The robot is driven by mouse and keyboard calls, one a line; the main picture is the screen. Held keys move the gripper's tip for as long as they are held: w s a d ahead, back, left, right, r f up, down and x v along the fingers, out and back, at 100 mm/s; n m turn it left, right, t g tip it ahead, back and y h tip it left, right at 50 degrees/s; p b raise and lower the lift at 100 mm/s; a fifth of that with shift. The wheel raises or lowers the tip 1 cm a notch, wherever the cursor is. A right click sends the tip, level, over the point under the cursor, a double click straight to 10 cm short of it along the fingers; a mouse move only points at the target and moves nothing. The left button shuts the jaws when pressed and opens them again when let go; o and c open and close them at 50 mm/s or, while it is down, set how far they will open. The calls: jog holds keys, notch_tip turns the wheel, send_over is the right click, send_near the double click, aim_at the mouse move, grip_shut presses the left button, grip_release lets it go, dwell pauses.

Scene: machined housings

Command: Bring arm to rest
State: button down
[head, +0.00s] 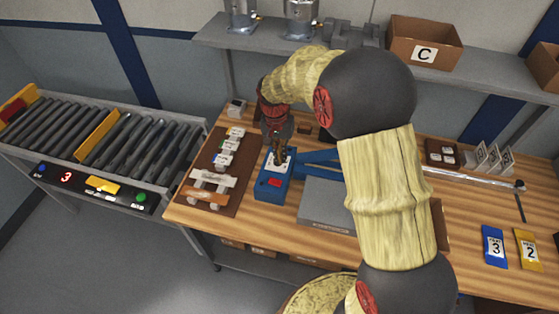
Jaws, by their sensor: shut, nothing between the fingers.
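My arm reaches up from the bottom of the head view, bends at the top and comes down over the left part of the wooden table (450,258). My gripper (279,163) points down at a blue fixture (270,189) with a white top plate and a red part on its front. Its fingers are shut with nothing between them. The fingertips are at or just above the white plate; I cannot tell whether they touch it. My arm hides part of the table behind it.
A brown board (203,205) with several white parts lies left of the fixture. A grey block (325,207) stands to its right. A roller conveyor (70,130) is at the left. A shelf (225,38) with a box marked C (423,45) runs behind. Blue (494,246) and yellow (528,250) cards lie at right.

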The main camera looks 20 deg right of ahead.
dwell(0.6)
jog(key=s+a+r+n+t+b, duration=0.1)
jog(key=s+r+n+t+b, duration=0.2)
jog(key=s, duration=1)
jog(key=s+a+r+n+t+b, duration=0.1)
jog(key=s+r+n+t+b, duration=0.2)
jog(key=s+r+b, duration=0.4)
jog(key=s+b, duration=0.1)
jog(key=s, duration=0.5)
jog(key=shift+s+n+y+b, duration=0.35)
jog(key=shift+n+y+b, duration=0.05)
jog(key=shift+r, duration=0.1)
